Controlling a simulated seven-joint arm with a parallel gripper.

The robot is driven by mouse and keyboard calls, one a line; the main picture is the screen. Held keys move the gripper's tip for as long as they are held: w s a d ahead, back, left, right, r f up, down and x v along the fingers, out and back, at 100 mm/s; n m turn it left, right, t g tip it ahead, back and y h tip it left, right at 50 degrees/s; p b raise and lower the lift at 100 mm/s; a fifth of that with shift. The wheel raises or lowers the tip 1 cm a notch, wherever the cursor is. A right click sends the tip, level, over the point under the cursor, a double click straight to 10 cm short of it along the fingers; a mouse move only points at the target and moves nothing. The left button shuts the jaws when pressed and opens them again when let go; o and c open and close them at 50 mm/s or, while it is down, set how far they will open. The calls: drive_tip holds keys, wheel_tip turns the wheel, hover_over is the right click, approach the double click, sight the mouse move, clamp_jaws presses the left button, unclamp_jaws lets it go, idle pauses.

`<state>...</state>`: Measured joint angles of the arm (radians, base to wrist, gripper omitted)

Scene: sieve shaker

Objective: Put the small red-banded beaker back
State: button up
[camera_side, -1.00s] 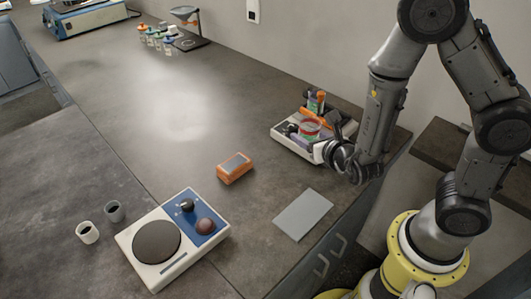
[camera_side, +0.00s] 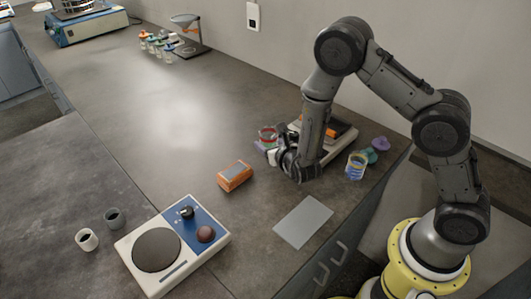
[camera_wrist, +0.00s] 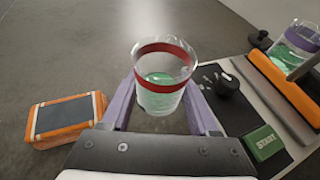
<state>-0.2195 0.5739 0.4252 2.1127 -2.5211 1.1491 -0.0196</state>
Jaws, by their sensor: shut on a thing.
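The small red-banded beaker (camera_wrist: 163,80) is clear, with green contents in its lower part. My gripper (camera_wrist: 160,100) is shut on it, one purple finger on each side, and the beaker looks roughly upright. In the side view the beaker (camera_side: 268,134) is in my gripper (camera_side: 272,150), just left of the white device (camera_side: 347,146). I cannot tell how far above the bench its base is. In the wrist view the white device has a black knob (camera_wrist: 226,84), a green START button (camera_wrist: 265,142) and an orange bar (camera_wrist: 284,88).
A purple-banded beaker (camera_wrist: 299,38) stands by the orange bar. An orange box (camera_side: 235,176) and a grey plate (camera_side: 302,221) lie nearby. A white hotplate-like device (camera_side: 165,245) and two cups (camera_side: 88,239) are front left.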

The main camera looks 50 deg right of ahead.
sight(265, 160)
drive_tip(key=shift+w+f, duration=0.65)
drive_tip(key=shift+f, duration=1.6)
drive_tip(key=shift+f, duration=0.1)
drive_tip(key=o, duration=1.4)
drive_tip(key=shift+o, duration=0.2)
